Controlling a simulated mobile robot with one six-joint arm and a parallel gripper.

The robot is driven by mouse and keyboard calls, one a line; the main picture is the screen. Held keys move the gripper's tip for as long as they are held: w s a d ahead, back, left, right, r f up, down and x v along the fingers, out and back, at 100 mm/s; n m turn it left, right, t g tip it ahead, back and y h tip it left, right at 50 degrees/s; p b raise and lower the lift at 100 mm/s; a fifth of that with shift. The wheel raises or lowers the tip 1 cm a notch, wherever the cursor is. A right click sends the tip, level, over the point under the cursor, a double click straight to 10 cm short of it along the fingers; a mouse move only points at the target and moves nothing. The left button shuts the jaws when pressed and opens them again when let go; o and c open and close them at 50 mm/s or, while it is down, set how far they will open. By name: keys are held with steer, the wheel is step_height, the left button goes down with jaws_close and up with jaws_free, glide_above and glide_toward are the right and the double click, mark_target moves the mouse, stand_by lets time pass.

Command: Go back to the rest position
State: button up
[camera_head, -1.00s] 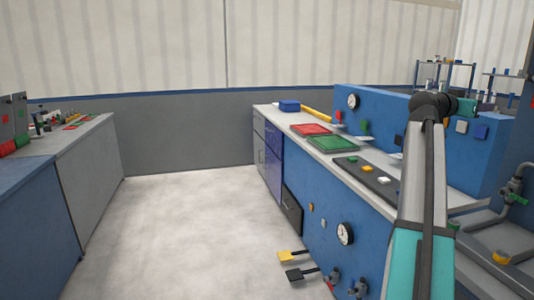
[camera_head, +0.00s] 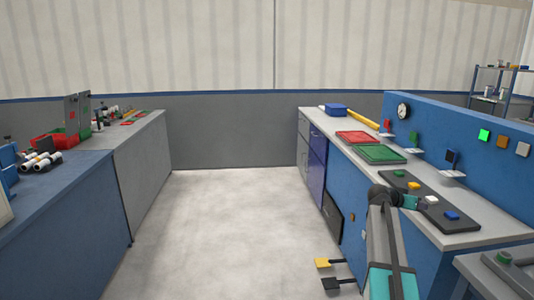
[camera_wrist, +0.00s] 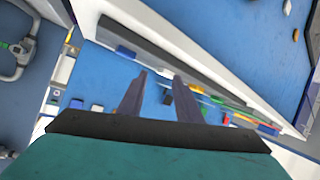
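My gripper (camera_wrist: 160,78) shows in the wrist view with two dark fingers apart and nothing between them. It is tilted over the blue and white surfaces of a workbench, apart from the small parts there. In the head view my arm is folded at the lower right, in front of the right bench (camera_head: 455,235); the fingers cannot be made out there. Several short white-and-black pipe pieces (camera_head: 42,162) lie on the blue left bench (camera_head: 60,205).
The grey floor (camera_head: 225,230) between the benches is clear. A yellow pedal (camera_head: 322,263) and a black pedal (camera_head: 331,284) stick out from the right bench. Red (camera_head: 358,137) and green (camera_head: 380,153) trays lie on it. A grey wall (camera_head: 235,130) closes the far end.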

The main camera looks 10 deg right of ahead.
steer(key=a+f+n+y+p, duration=0.3)
steer(key=a+f, duration=1.3)
steer(key=f, duration=0.5)
steer(key=s+a+f+n+g+y+p, duration=0.1)
steer(key=s+a+f+y, duration=0.15)
steer(key=a+f, duration=0.45)
steer(key=s+a+f+n+g+y+p, duration=0.1)
steer(key=s+a+f, duration=0.3)
steer(key=a+f, duration=0.3)
steer(key=s+a+f+n+g+y+p, duration=0.1)
steer(key=s+a+f+n, duration=0.1)
steer(key=s+a+f, duration=0.5)
steer(key=s+a+f+n+g+y+p, duration=0.1)
steer(key=s+a+f+g+p, duration=0.1)
steer(key=s+a+f, duration=0.6)
steer(key=s+a+n+g+y, duration=0.2)
steer(key=s+a, duration=0.3)
steer(key=s, duration=0.6)
steer(key=s+a+r+n+g+y, duration=0.1)
steer(key=s+a, duration=0.4)
steer(key=s, duration=0.5)
steer(key=shift+s+r+n+g+y+p, duration=0.3)
steer(key=shift+s+n+g+y+p, duration=0.1)
steer(key=shift+y, duration=0.25)
steer(key=shift+a, duration=0.1)
